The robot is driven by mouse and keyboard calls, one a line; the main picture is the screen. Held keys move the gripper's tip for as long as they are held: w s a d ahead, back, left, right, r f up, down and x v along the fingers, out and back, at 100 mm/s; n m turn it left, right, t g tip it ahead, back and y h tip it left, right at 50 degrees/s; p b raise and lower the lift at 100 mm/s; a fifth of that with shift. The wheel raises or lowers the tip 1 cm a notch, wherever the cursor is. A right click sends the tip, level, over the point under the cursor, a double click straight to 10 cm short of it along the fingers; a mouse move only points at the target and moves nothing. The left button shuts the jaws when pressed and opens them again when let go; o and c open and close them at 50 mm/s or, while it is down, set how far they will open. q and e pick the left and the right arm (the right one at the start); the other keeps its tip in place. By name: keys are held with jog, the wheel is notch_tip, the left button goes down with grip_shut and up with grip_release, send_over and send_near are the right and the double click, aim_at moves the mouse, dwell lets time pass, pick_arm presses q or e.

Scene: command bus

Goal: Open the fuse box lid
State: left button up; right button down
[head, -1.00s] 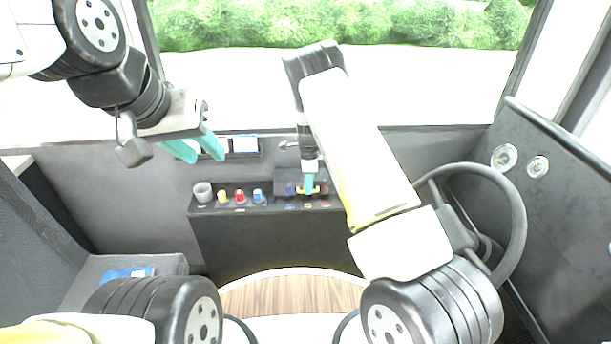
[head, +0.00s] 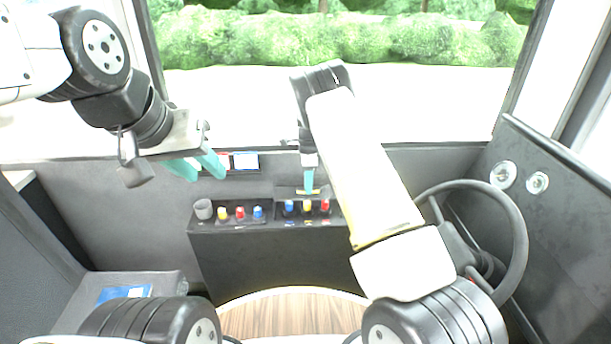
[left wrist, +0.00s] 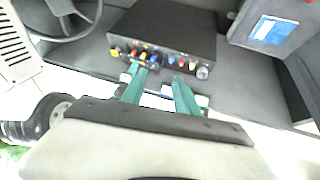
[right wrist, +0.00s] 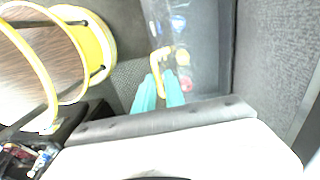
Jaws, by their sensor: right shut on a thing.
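The fuse box (head: 337,209) is the right compartment of the dark console. My right gripper (head: 309,188) is shut on the yellow lid handle (head: 316,191). In the right wrist view, my right fingertips (right wrist: 162,90) meet the yellow handle (right wrist: 157,62), and the fuses show blurred beyond it. My left gripper (head: 197,170) is open and empty, up to the left of the fuse box. Its two fingers also show apart in the left wrist view (left wrist: 158,92).
A steering wheel (head: 520,225) is at the right. A round wooden stool seat (head: 290,312) is in front. A small screen (head: 245,161) sits behind the console.

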pick_arm(q)
jog(key=shift+w, duration=0.15)
jog(key=c, duration=0.5)
jog(key=w+d+n, duration=0.2)
jog(key=w, duration=0.3)
jog(key=w+d+f+n+t, duration=0.1)
jog(key=w+d+n, duration=0.1)
jog(key=w+n, duration=0.1)
jog(key=w+d+f+n+t, duration=0.1)
jog(key=w+d+n, duration=0.1)
jog(key=w, duration=0.4)
jog(key=shift+w+d+f+h, duration=0.1)
jog(key=shift+w+f+h, duration=0.15)
jog(key=shift+w+h, duration=0.15)
grip_shut()
jog(key=w+d+f+n+t, duration=0.3)
jog(key=w+d+f+n, duration=0.4)
jog(key=w+f+n, duration=0.55)
jog(key=s+d+f+n+y, duration=0.2)
jog(key=d+f+n, duration=0.1)
jog(key=f+n, duration=0.6)
jog(key=s+d+f+n+y, duration=0.1)
jog(key=s+d+f+n, duration=0.25)
jog(key=f+n, duration=0.5)
send_near(308, 198)
jog(key=shift+r+x, duration=0.2)
jog(key=shift+x, duration=1.8)
